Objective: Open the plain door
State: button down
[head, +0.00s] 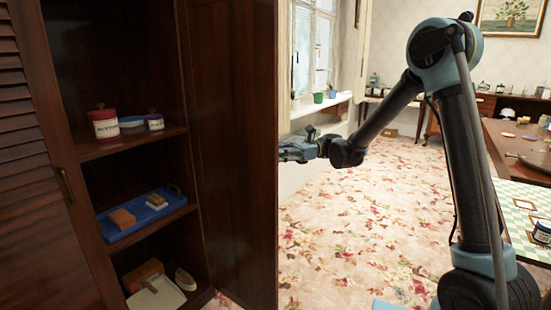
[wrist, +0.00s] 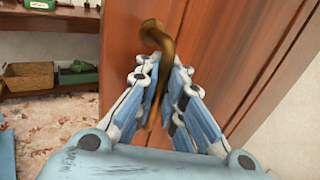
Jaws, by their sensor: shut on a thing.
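The plain door (head: 235,150) of the dark wooden cabinet stands wide open in the head view, swung out toward me. My gripper (head: 296,151) is at the door's right edge in that view, partly hidden behind the door. In the wrist view the reddish-brown door (wrist: 222,50) fills the right side. A curved brass handle (wrist: 155,38) on it runs down between the fingers of my gripper (wrist: 161,82). The gripper is shut on this handle. The handle is hidden in the head view.
The louvred door (head: 40,190) on the left is closed. Floral carpet (head: 350,220) lies clear right of the door. A wooden table (head: 520,150) stands at far right.

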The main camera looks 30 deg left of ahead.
jog(key=shift+d+f, duration=0.1)
jog(key=shift+d, duration=0.2)
jog(key=c, duration=2)
grip_release()
jog(key=shift+w, duration=0.15)
jog(key=shift+w+d, duration=0.1)
jog(key=shift+w, duration=0.1)
jog(key=v, duration=1.1)
jog(key=shift+w+d, duration=0.2)
jog(key=shift+d, duration=0.05)
